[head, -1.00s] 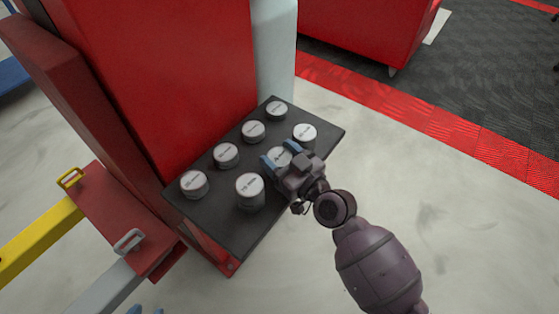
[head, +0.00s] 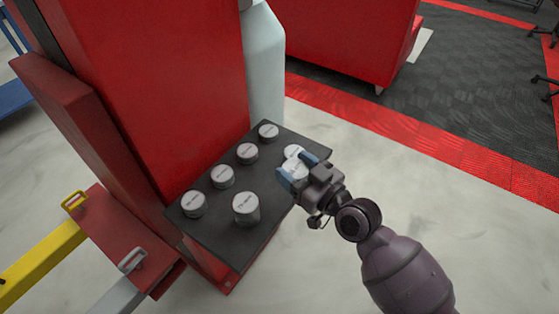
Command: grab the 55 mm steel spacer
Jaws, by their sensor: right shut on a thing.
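Several short steel spacers with printed white tops stand on a black tray (head: 218,240). Their labels are too small to read, so I cannot tell which is the 55 mm one by its print. My right gripper (head: 298,168) is shut on one steel spacer (head: 295,171), with its blue fingers on either side. The held spacer appears raised above the tray's right part, and the fingers partly hide it. Another spacer (head: 292,151) shows just behind the gripper, partly covered. My left gripper is not in view.
A back row of spacers runs from the left one (head: 194,204) to the far one (head: 268,132). A red column (head: 170,90) rises beside the tray, with a pale cylinder (head: 264,65) behind. Open floor (head: 450,230) lies to the right.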

